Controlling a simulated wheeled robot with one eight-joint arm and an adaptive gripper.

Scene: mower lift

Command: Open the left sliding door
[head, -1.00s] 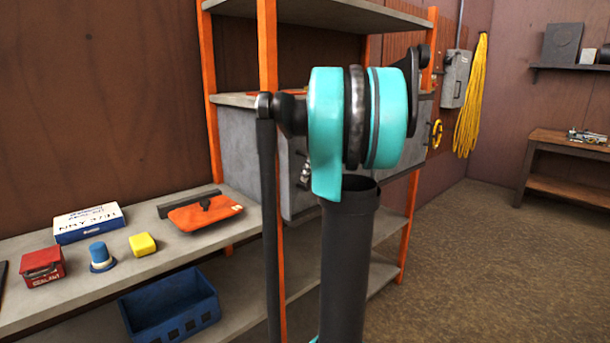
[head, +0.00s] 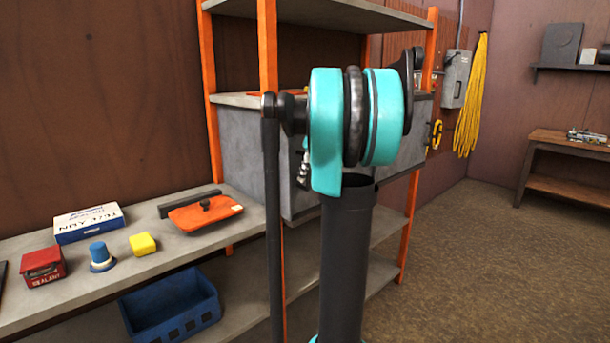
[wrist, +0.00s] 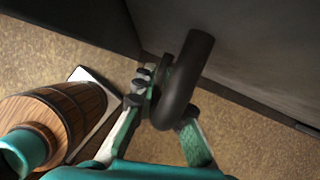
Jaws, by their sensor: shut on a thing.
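The grey cabinet (head: 245,150) sits in the orange-posted rack. Its front, with the left sliding door (head: 296,195), is mostly hidden behind my teal and black arm in the head view. In the wrist view a grey panel (wrist: 260,45) fills the upper right, and a thick dark handle (wrist: 188,75) stands in front of it. My gripper (wrist: 165,112) has its green-padded fingers on either side of this handle and is shut on it. In the head view the fingers are hidden, and I cannot tell how far the door stands open.
A grey shelf (head: 130,268) at left holds a red box (head: 43,266), a blue-capped item (head: 101,257), a yellow block (head: 143,243) and an orange tool (head: 203,213). A blue crate (head: 172,308) is below. A wooden barrel-like thing (wrist: 70,105) shows in the wrist view. Floor at right is clear.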

